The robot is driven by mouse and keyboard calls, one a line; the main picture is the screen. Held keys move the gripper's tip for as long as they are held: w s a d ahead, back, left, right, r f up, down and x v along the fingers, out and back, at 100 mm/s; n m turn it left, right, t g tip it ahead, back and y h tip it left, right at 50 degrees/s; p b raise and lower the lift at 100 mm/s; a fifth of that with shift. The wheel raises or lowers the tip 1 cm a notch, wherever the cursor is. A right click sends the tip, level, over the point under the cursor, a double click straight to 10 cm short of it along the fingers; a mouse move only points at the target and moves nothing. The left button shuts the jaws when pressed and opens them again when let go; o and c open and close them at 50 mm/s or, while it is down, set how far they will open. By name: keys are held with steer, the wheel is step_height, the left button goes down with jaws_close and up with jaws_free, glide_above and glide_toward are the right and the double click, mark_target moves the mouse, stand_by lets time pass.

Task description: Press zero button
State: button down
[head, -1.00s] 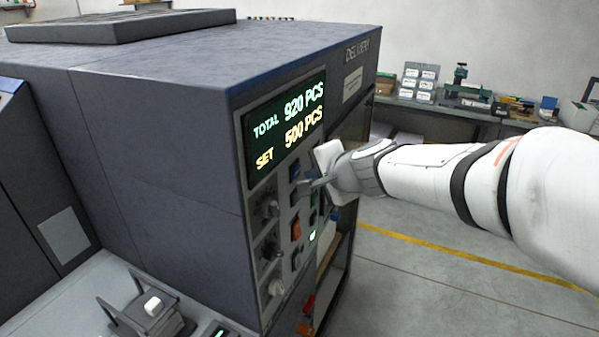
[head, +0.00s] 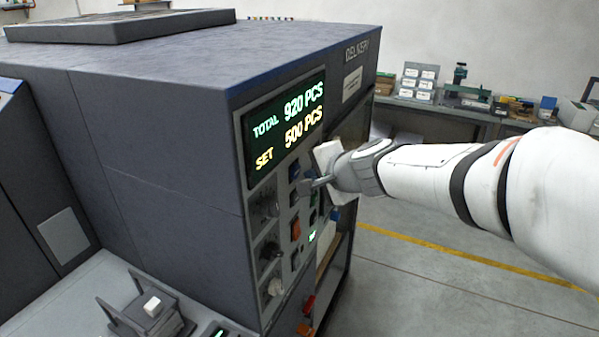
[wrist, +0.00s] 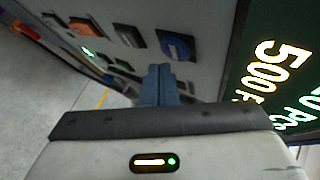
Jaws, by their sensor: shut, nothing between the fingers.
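The machine's control panel (head: 284,224) carries a display (head: 285,127) reading TOTAL 920 PCS and SET 500 PCS. Below the display are a blue button (head: 294,171), an orange switch (head: 295,228) and several dark buttons. I cannot read which one is the zero button. My gripper (head: 309,185) is shut and empty, its fingers pointing at the panel just right of the blue button. In the wrist view my fingertips (wrist: 160,70) appear just below the blue button (wrist: 177,46); I cannot tell whether they touch the panel.
Several knobs (head: 271,251) line the panel's left side. A small lit green indicator (head: 312,236) sits lower right. A red handle (head: 308,305) is near the panel's bottom. A workbench (head: 440,112) stands behind, and the floor (head: 450,275) to the right is clear.

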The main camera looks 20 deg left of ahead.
steer(key=shift+a, duration=0.2)
steer(key=shift+a, duration=0.25)
steer(key=shift+a, duration=0.5)
stand_by(0.6)
steer(key=shift+d, duration=0.15)
steer(key=shift+d+b, duration=0.35)
steer(key=shift+d, duration=0.4)
steer(key=shift+d, duration=0.1)
steer(key=shift+s+d+b, duration=0.2)
steer(key=shift+d+b, duration=0.8)
steer(key=shift+d, duration=1.4)
